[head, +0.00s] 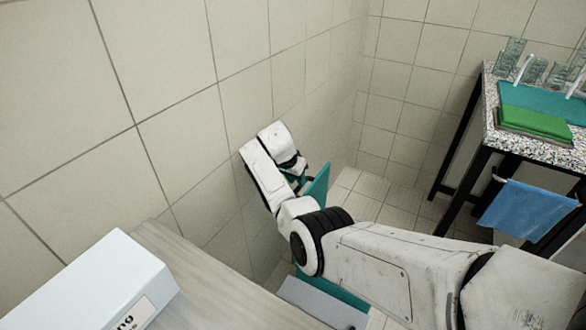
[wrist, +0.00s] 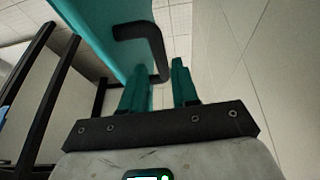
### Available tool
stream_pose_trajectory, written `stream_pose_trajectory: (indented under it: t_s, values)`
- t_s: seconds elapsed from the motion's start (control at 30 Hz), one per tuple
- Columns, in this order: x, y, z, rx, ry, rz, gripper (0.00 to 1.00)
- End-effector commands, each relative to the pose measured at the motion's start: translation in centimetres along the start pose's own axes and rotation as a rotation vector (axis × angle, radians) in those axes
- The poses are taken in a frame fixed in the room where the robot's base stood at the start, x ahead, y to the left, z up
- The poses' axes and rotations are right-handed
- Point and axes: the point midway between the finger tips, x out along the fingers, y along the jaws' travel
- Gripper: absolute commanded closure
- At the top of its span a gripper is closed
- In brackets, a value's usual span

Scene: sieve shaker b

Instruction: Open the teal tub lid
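The teal lid (head: 317,186) stands steeply raised beside my gripper in the head view. In the wrist view the teal lid (wrist: 100,30) fills the upper left, with a bent black handle (wrist: 143,32) on its face. My gripper (wrist: 160,68) has two teal fingers a small gap apart, with the lower end of the handle between them; it looks shut on the handle. In the head view my gripper (head: 300,180) is mostly hidden by my own wrist. A teal part (head: 335,287), likely the tub, shows low behind my arm, mostly hidden.
A light wood-look surface (head: 215,285) with a white labelled box (head: 95,285) is at lower left. Tiled walls stand close to the left of my arm. Tiled floor shows between.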

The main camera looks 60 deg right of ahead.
Motion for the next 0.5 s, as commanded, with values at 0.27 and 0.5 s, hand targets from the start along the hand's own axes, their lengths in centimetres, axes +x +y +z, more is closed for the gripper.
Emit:
stream_pose_trajectory:
  t_s: [0.27,0.5]
  values:
    - [-4.0,0.0,0.1,0.000,-0.001,0.000,0.71]
    - [-4.6,0.0,0.1,0.000,-0.002,0.001,0.71]
